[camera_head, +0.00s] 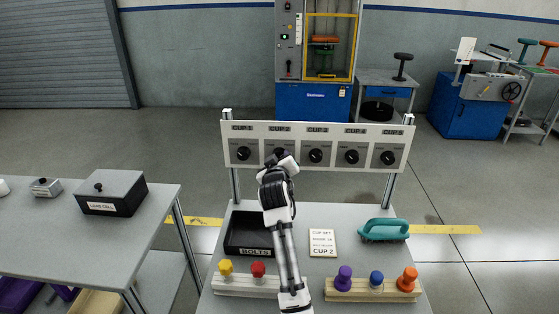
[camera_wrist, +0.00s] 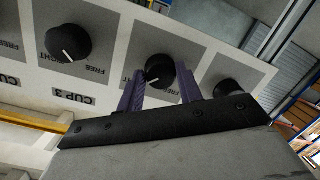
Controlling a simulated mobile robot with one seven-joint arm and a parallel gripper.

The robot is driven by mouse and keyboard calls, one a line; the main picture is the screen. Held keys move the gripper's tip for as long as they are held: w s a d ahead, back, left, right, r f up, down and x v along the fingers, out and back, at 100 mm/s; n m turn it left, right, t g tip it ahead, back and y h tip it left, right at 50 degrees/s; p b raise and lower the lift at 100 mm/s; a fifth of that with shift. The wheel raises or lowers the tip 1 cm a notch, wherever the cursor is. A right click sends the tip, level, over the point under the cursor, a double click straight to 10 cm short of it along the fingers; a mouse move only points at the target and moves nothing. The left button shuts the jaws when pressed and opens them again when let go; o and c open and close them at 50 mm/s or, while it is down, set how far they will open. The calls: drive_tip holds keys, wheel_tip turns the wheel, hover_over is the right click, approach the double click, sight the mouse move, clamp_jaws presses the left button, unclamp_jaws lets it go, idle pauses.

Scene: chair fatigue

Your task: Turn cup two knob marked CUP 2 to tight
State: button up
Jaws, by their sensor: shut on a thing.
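The CUP 2 knob (camera_wrist: 161,66) is round and black with a white pointer line. In the wrist view, which is turned over, it sits between the two purple fingers of my gripper (camera_wrist: 158,75), shut on its sides. Its pointer slants to the lower left there. In the head view my gripper (camera_head: 281,161) reaches up to the CUP 2 place on the white panel (camera_head: 232,161) and hides most of the knob. A card (camera_head: 322,243) on the table reads CUP 2.
The CUP 1 knob (camera_head: 243,153) and CUP 3 knob (camera_head: 315,155) are close on either side. Below stand a black BOLTS tray (camera_head: 230,249), a teal-handled brush (camera_head: 384,229) and wooden racks of coloured knobs (camera_head: 340,294). A side table (camera_head: 50,246) is at left.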

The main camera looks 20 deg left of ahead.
drive_tip(key=o, duration=1)
drive_tip(key=b+v, duration=0.2)
drive_tip(key=v, duration=1.2)
drive_tip(key=shift+b, duration=0.3)
drive_tip(key=shift+w, duration=0.1)
